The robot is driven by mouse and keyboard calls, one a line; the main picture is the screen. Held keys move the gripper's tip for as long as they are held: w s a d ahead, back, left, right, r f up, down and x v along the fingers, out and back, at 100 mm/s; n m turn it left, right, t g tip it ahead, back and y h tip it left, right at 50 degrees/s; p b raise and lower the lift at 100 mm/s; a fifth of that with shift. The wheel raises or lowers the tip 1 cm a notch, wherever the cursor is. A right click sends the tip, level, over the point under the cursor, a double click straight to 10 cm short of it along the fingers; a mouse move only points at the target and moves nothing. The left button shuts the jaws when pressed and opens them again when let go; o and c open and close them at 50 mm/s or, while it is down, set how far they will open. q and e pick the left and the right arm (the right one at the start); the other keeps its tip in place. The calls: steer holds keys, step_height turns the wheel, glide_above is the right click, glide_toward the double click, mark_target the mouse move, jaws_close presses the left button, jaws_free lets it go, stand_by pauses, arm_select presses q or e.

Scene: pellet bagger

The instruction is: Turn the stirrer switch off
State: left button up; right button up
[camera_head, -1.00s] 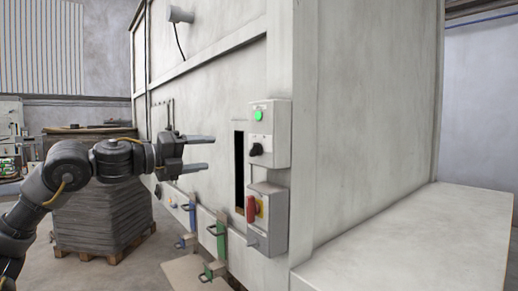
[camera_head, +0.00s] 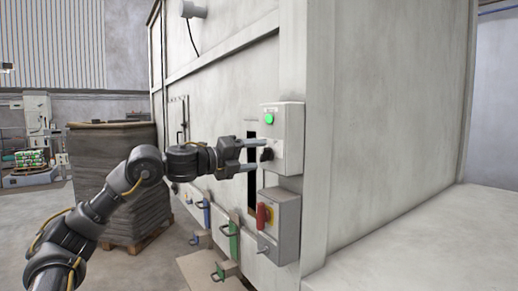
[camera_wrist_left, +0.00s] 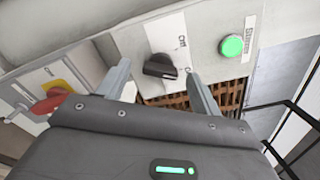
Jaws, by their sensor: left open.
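The stirrer switch is a black rotary knob (camera_head: 267,154) on the upper grey control box (camera_head: 290,139). A lit green lamp (camera_head: 269,119) sits above it. In the left wrist view the knob (camera_wrist_left: 160,66) shows with "Off" printed beside it, and the word "Stirrer" stands beside the green lamp (camera_wrist_left: 232,46). My left gripper (camera_head: 256,155) is open and empty, its fingers pointing at the box. In the wrist view one finger lies on each side of the knob; I cannot tell whether they touch it. My right gripper is not in view.
A lower box with a red handle (camera_head: 263,215) on a yellow plate hangs just below. A dark slot (camera_head: 252,185) is in the panel beside the boxes. Green (camera_head: 234,236) and blue (camera_head: 206,214) handled parts sit lower left. A wrapped stack (camera_head: 113,180) stands behind my arm.

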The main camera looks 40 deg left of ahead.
arm_select(q)
steer(key=shift+x, duration=1)
steer(key=c, duration=1)
steer(key=n+p, duration=0.2)
steer(key=n, duration=1)
steer(key=shift+f, duration=0.2)
